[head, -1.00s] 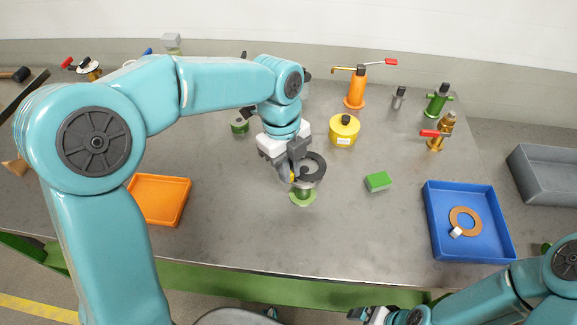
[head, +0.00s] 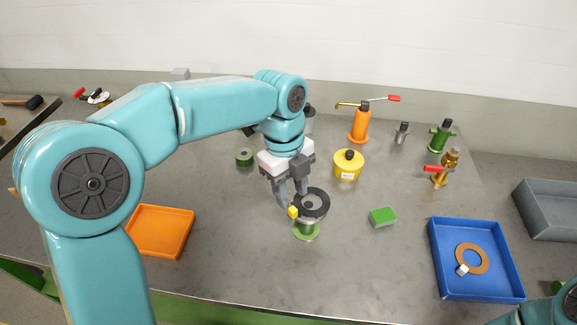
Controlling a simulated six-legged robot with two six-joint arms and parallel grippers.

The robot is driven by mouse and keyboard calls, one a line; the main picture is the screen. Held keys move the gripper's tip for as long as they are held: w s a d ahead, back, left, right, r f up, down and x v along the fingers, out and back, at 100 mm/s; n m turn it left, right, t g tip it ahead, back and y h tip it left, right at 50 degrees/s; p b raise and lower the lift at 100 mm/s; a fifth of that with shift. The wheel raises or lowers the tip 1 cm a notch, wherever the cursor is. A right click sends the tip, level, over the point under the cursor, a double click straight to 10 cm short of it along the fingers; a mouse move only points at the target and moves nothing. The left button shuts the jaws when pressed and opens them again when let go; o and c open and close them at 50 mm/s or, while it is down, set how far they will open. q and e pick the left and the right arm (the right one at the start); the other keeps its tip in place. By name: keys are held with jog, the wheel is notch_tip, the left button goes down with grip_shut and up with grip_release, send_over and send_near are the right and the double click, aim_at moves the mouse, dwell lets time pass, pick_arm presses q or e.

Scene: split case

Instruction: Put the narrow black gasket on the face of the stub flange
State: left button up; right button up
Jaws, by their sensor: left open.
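The narrow black gasket (head: 322,203), a dark ring, lies on top of the stub flange (head: 306,231), a grey disc on a green foot near the table's middle. Some grey shows through the ring's hole and below its lower left edge. I cannot tell how well it is centred. A small yellow block (head: 293,212) is at the ring's left edge; it may be the gasket's tab. My left gripper (head: 290,197) is open, just above and left of the ring, with its fingertips close to the yellow block. My right gripper is out of view.
A green block (head: 383,217) lies right of the flange. A yellow canister (head: 348,166) stands behind it. A blue tray (head: 438,280) holds a brown ring and a small pale block. An orange tray (head: 160,208) lies left. Valves (head: 361,125) stand along the back.

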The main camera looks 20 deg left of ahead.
pick_arm(q)
notch_tip(320, 180, up, 8)
jog(key=a, duration=0.1)
jog(key=shift+w+p, duration=0.2)
jog(key=shift+p, duration=0.15)
jog(key=shift+f, duration=0.15)
